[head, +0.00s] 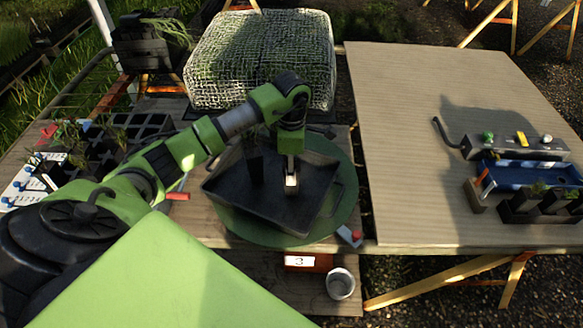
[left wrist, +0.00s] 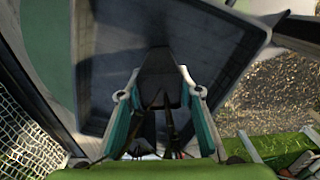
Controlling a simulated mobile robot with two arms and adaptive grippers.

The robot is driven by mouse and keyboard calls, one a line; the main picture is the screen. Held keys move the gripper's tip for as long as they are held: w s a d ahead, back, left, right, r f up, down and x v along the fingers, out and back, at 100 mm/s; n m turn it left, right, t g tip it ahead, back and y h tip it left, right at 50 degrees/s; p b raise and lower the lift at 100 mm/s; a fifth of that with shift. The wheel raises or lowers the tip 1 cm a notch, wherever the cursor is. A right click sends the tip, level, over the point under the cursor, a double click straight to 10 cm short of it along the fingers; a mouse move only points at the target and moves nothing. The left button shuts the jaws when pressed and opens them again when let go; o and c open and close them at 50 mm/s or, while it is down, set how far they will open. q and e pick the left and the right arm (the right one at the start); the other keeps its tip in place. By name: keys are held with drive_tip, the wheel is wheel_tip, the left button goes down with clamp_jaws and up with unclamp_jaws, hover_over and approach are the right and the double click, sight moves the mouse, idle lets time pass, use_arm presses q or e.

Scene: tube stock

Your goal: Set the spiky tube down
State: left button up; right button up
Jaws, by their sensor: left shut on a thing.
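My left gripper (head: 290,176) reaches down over a dark grey tray (head: 288,215), which also shows in the left wrist view (left wrist: 95,85). In that view the gripper (left wrist: 160,108) is shut on a dark tube (left wrist: 158,68), held between its two teal-sided fingers. Thin dark spikes show between the fingers. The tube is over the tray floor; I cannot tell whether it touches it. In the head view a dark upright shape shows in the tray left of the gripper, too dark to tell clearly. My right gripper is not in view.
The tray sits tilted on a round green turntable (head: 345,205). A wire mesh block (head: 262,60) stands behind it. Black cell trays (head: 140,128) are at left. A blue tray (head: 530,172) and dark pots (head: 540,205) are on the right table (head: 400,150), whose left part is clear.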

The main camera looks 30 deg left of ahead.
use_arm(q)
drive_tip(key=shift+f, duration=0.2)
drive_tip(key=o, duration=1.2)
drive_tip(key=shift+r, duration=0.1)
wheel_tip(320, 180, up, 12)
drive_tip(key=b, duration=0.2)
drive_tip(key=shift+r+b, duration=0.15)
drive_tip(key=shift+b, duration=0.25)
